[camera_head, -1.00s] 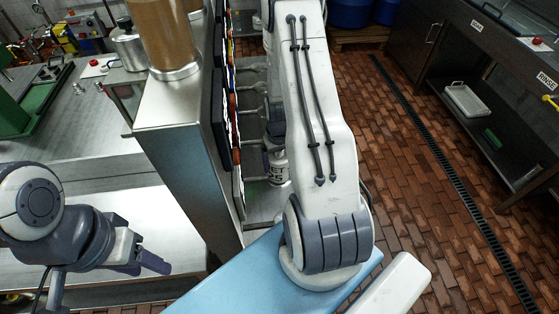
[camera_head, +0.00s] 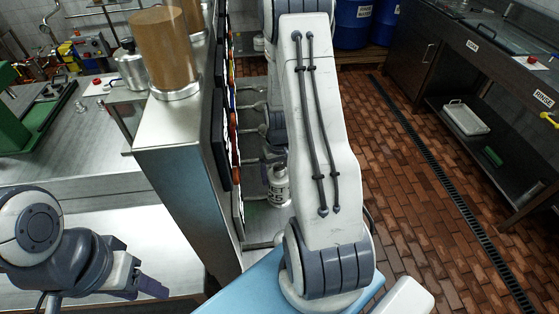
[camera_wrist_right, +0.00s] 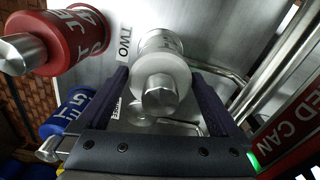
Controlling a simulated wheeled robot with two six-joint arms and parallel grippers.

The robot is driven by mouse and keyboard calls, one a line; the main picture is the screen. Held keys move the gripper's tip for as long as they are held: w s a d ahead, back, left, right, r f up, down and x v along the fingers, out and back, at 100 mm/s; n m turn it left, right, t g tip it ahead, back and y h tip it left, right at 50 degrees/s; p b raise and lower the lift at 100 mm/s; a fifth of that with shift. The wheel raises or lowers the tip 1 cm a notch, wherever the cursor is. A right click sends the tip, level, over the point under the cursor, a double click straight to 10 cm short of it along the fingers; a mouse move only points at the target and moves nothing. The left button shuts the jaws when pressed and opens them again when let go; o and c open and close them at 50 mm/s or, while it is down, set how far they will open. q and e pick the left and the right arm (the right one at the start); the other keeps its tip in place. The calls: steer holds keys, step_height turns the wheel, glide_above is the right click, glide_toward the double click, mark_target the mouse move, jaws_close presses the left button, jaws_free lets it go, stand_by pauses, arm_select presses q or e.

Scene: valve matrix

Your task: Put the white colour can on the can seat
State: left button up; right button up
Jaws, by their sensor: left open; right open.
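The white can (camera_wrist_right: 162,72), with a silver knob at its near end, is between the spread dark fingers of my right gripper (camera_wrist_right: 159,78) in the right wrist view. The gripper is open; contact with the can cannot be told. In the head view, a white can with dark lettering (camera_head: 278,190) shows low beside the metal cabinet, partly covered by my right arm. My right fingertips are hidden there. My left gripper (camera_head: 150,287) is open and empty at the lower left. I cannot clearly identify the can seat.
The right wrist view shows a red can (camera_wrist_right: 72,38), a blue can (camera_wrist_right: 68,112), bent metal rods (camera_wrist_right: 228,75) and a red sign reading "ED CAN" (camera_wrist_right: 290,128). The tall metal cabinet (camera_head: 180,175) stands between my arms. Brick floor (camera_head: 410,210) is open at the right.

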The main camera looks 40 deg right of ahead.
step_height(320, 180, up, 8)
steer(key=shift+r+b, duration=0.1)
steer(key=shift+b, duration=0.35)
steer(key=shift+r, duration=0.1)
steer(key=shift+s, duration=0.1)
